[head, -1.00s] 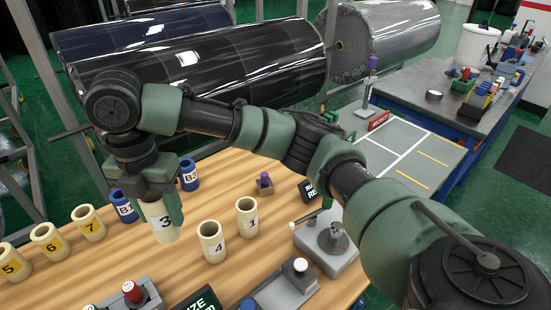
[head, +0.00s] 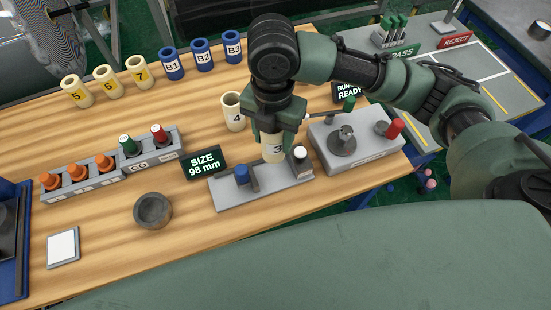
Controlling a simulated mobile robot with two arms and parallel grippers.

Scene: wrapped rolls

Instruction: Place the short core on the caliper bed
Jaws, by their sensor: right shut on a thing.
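My right gripper (head: 274,135) points down and is shut on a cream core marked 3 (head: 273,152), which is upright. The core is over the grey caliper bed (head: 232,197), between its blue block (head: 242,175) and its white-topped post (head: 299,155). Whether the core touches the bed I cannot tell. A cream core marked 4 (head: 232,110) stands behind, left of the gripper. My left gripper is not in view.
A display (head: 204,163) reads SIZE 98 mm. A grey fixture (head: 345,145) stands close on the right. Yellow-labelled cores (head: 108,85) and blue cores (head: 203,55) stand at the back. A grey ring (head: 152,210) lies on the clear front-left wood.

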